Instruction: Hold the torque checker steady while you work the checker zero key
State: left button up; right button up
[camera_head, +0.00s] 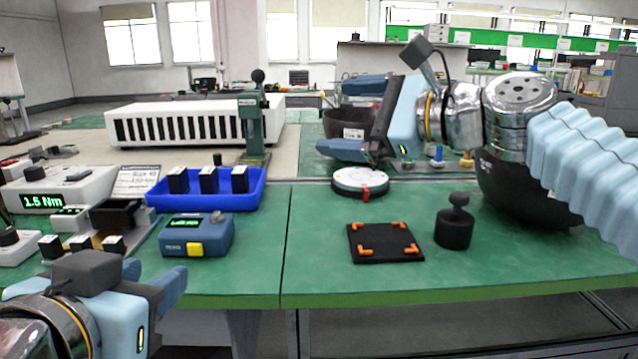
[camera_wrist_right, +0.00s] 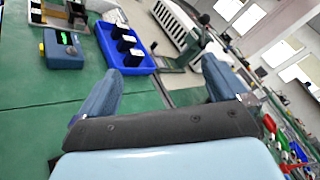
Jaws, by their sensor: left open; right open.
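The torque checker appears to be the blue box (camera_head: 198,236) with a small green-lit display on its top, standing on the green bench at left centre. Its yellow key (camera_head: 194,249), which I take for the zero key, is on the front face. In the right wrist view the checker (camera_wrist_right: 63,50) is at upper left. My left gripper (camera_head: 152,276) is open and empty at the lower left, in front of the bench edge and apart from the checker. My right gripper (camera_head: 338,116) is open and empty above the back of the bench, well right of the checker; its fingers (camera_wrist_right: 160,66) frame nothing held.
A blue tray (camera_head: 206,202) with black blocks stands just behind the checker. A white unit reading 1.5 Nm (camera_head: 60,192) is at left. A black pad with orange corners (camera_head: 385,243), a black knobbed weight (camera_head: 454,228) and a round white dial (camera_head: 360,181) are at right. Green bench between is clear.

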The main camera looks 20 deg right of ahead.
jog(key=s+a+f+m+g+y, duration=0.2)
jog(key=s+a+f+m+g, duration=0.2)
jog(key=s+a+f+g, duration=0.25)
send_near(200, 221)
jog(key=x, duration=0.5)
jog(key=shift+a, duration=0.1)
jog(key=shift+s, duration=0.1)
jog(key=c, duration=1.2)
jog(key=shift+o, duration=0.2)
